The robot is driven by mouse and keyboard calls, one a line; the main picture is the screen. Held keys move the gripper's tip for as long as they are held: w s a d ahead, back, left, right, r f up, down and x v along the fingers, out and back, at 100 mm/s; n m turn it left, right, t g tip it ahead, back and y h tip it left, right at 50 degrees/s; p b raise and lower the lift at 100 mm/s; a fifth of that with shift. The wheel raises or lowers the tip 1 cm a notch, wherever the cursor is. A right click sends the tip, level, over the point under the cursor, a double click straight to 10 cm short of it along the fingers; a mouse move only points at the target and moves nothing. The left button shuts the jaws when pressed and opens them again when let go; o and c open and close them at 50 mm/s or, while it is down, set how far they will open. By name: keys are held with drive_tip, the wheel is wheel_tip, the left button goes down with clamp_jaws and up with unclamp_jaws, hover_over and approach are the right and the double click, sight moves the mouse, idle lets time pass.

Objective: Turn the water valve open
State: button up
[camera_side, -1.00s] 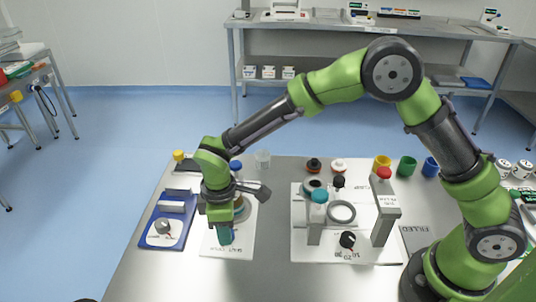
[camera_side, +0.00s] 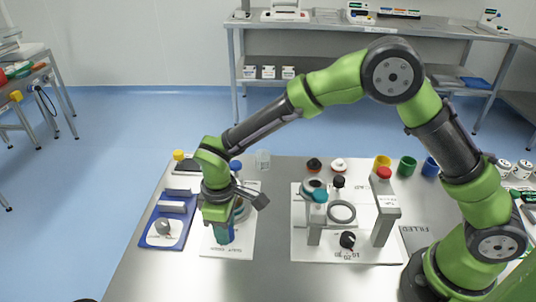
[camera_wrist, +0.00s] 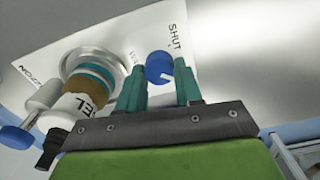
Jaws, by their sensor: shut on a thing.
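The water valve is a round blue knob (camera_wrist: 158,68) with a pale notch, on a white board (camera_wrist: 112,30) beside printed "SHUT" lettering. My gripper (camera_wrist: 160,76) has its two teal fingers on either side of the knob and is shut on it. In the side view my gripper (camera_side: 223,234) points down at the front of the same white board (camera_side: 243,245). There the fingers mostly hide the knob. How far the valve is turned I cannot tell.
In the wrist view a labelled white bottle (camera_wrist: 72,112) and a blue-ended part (camera_wrist: 18,136) lie left of the fingers. In the side view a blue-edged panel (camera_side: 151,236) stands left of my gripper. A white board with posts (camera_side: 300,250) stands right.

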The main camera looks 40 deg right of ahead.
drive_tip(key=o, duration=1)
drive_tip(key=shift+r, duration=0.1)
wheel_tip(320, 180, up, 17)
drive_tip(key=shift+f, duration=0.15)
drive_tip(key=s+d+r+m+t, duration=0.1)
drive_tip(key=s+d+m+t, duration=0.1)
drive_tip(key=s+d+m, duration=0.2)
drive_tip(key=s+d+r+m+t+y, duration=0.1)
drive_tip(key=s+d+r+m+t, duration=0.1)
drive_tip(key=s+d+m, duration=0.2)
drive_tip(key=s+d+r+m+t+y, duration=0.1)
drive_tip(key=s+d+r+m+t, duration=0.1)
drive_tip(key=s+d, duration=0.6)
drive_tip(key=shift+s+d+m+t, duration=0.2)
drive_tip(key=shift+d+m, duration=0.1)
drive_tip(key=shift+d, duration=0.65)
drive_tip(key=shift+s+d+m+t, duration=0.1)
drive_tip(key=shift+d+m+t, duration=0.15)
drive_tip(key=shift+d, duration=0.75)
drive_tip(key=shift+s+d+m+t, duration=0.15)
drive_tip(key=shift+d+m, duration=0.2)
drive_tip(key=shift+d, duration=0.6)
